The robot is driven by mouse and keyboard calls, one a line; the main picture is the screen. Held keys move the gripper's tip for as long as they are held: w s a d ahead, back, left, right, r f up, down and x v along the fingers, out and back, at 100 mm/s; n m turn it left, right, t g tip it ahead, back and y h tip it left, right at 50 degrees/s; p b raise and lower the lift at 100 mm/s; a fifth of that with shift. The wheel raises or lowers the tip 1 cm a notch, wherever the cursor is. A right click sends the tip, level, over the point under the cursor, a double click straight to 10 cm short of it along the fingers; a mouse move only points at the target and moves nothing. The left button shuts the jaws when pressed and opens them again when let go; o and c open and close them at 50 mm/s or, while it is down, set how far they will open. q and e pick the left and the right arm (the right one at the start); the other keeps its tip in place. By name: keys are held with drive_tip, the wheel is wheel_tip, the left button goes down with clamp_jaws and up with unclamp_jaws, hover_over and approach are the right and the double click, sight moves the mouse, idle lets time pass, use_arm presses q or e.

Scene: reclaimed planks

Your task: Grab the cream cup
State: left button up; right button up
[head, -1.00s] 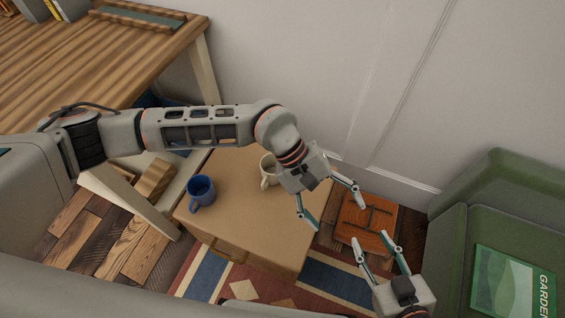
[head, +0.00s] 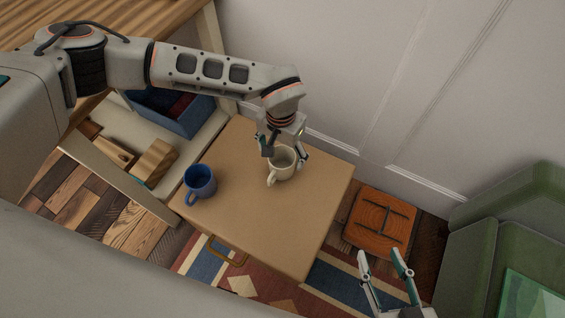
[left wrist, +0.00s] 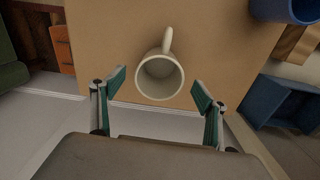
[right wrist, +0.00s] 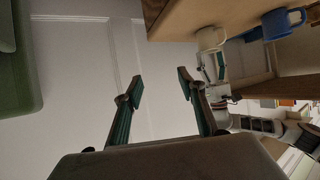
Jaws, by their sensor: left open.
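The cream cup (head: 281,166) stands upright on the small tan table (head: 265,215), near its back edge, with its handle toward the front. It also shows in the left wrist view (left wrist: 160,77), centred between the fingertips and slightly ahead of them. My left gripper (head: 284,152) is open and points down at the cup, its fingers at either side of the rim; in the left wrist view the fingers (left wrist: 158,84) stand apart from the cup. My right gripper (head: 384,256) is open and empty, to the right of the table; its fingers show in the right wrist view (right wrist: 158,82).
A blue mug (head: 200,182) stands on the same table, left of the cream cup. A wall (head: 330,70) runs behind the table. An orange stool (head: 381,222) and a green armchair (head: 500,240) are at the right. A blue bin (head: 178,112) is at the left.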

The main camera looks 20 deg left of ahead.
sight(281, 159)
use_arm(q)
wheel_tip(281, 159, down, 4)
drive_tip(key=shift+s+r+b, duration=0.15)
drive_tip(key=shift+b, duration=0.25)
drive_tip(key=shift+r, duration=0.2)
drive_tip(key=c, duration=1.4)
drive_tip(key=shift+c, duration=0.2)
